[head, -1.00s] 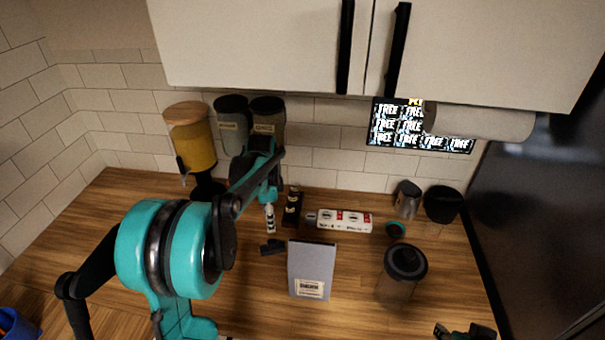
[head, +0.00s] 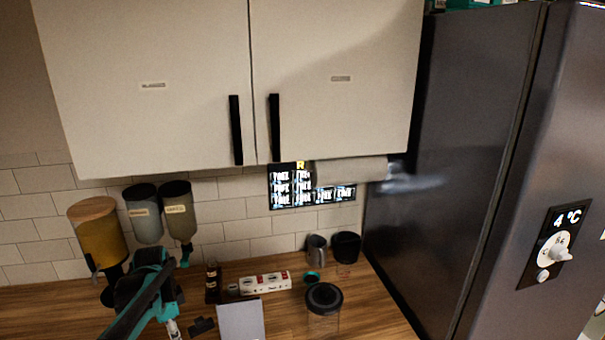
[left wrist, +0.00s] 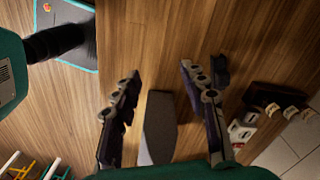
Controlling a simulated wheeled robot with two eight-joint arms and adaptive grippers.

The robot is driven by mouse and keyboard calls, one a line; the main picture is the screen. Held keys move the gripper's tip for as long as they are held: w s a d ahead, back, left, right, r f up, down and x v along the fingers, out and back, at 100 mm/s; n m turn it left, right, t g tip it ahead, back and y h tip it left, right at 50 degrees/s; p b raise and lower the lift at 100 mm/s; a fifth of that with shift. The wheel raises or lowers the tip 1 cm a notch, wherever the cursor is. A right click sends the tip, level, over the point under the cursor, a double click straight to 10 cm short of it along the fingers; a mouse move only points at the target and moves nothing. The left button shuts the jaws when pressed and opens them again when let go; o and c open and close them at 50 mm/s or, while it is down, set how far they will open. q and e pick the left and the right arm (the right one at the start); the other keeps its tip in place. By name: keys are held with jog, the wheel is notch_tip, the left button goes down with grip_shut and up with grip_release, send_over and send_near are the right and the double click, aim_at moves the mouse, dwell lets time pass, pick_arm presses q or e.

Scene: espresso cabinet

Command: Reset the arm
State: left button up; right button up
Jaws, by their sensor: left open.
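My left gripper (left wrist: 160,72) is open and empty in the left wrist view, its two dark fingers spread above the wooden counter. A grey box (left wrist: 158,128) shows beyond and between the fingers; I cannot tell how far below them it is. In the head view my left arm (head: 148,290) comes in at the lower left, over the counter, and its fingers are not clear there. The top of the grey box (head: 240,321) shows at the bottom edge. My right gripper is not in view.
The white cabinet (head: 335,95) above is shut. A dark fridge (head: 470,170) stands right. A power strip (head: 265,283), lidded jar (head: 323,300), metal pitcher (head: 316,248) and black cup (head: 346,246) stand on the counter (head: 375,315). Dispensers (head: 98,228) hang left.

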pick_arm(q)
jog(key=s+d+f+n+t+b, duration=0.1)
jog(key=s+d+n+t+b, duration=0.2)
jog(key=s+d, duration=0.4)
jog(key=s+d+f+n+t+b, duration=0.2)
jog(key=s+d+n+t+b, duration=0.2)
jog(key=s+d+n, duration=0.3)
jog(key=s+d+b, duration=0.1)
jog(key=s, duration=0.4)
jog(key=shift+d+f+n, duration=0.25)
jog(key=shift+f+n, duration=0.05)
jog(key=shift+n, duration=0.1)
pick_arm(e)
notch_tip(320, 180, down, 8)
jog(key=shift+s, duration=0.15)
